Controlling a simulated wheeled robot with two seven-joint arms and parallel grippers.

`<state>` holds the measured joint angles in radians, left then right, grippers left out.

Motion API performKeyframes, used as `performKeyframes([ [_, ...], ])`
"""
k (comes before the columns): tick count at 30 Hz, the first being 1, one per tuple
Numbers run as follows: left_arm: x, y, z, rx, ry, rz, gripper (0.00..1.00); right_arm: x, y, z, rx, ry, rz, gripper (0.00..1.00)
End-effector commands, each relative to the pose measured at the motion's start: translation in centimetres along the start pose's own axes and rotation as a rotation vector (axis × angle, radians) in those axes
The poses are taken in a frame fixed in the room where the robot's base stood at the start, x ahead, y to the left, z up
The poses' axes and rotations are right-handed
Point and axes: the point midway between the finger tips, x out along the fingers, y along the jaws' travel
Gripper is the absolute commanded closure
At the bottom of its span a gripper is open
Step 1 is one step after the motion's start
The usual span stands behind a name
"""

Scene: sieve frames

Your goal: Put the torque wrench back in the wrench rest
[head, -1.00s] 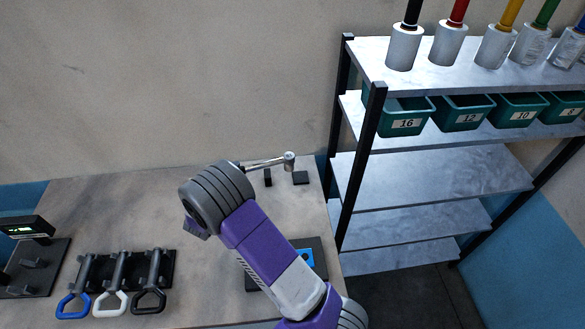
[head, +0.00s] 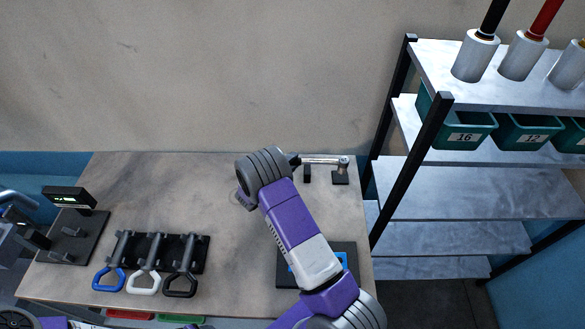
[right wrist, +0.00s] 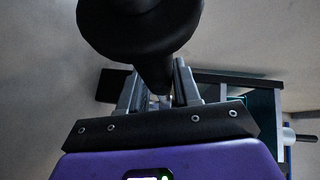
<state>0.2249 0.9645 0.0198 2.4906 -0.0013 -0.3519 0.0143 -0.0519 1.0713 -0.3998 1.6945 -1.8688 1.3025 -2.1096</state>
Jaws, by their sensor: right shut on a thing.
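The torque wrench (head: 322,160) shows in the head view as a silver shaft with a round head at its right end, near the back right of the bench. Its other end is hidden behind my right wrist. Two small black blocks of the wrench rest (head: 340,178) stand under or just in front of the shaft; I cannot tell whether the wrench touches them. In the right wrist view, my right gripper (right wrist: 157,88) is shut on the wrench's black handle (right wrist: 152,62), whose wide round end is close to the camera. My left gripper is not in view.
A black rack with blue, white and black-handled tools (head: 148,262) stands at the front left of the bench. A display device (head: 68,198) is left of it. A dark tray (head: 345,255) lies partly under my right arm. A shelf (head: 465,190) with bins stands at right.

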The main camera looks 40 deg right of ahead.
Motion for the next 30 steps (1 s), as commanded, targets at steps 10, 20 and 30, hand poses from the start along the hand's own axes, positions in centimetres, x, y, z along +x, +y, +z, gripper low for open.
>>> performKeyframes([
  [10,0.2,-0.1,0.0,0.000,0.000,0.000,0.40,0.4,2.6,0.6,0.001,0.000,-0.005,1.00],
  [20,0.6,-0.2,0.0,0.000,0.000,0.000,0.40,0.5,3.2,0.7,0.001,-0.002,-0.002,1.00],
  [30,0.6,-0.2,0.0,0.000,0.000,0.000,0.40,0.4,3.3,0.7,0.000,-0.002,0.003,0.42],
])
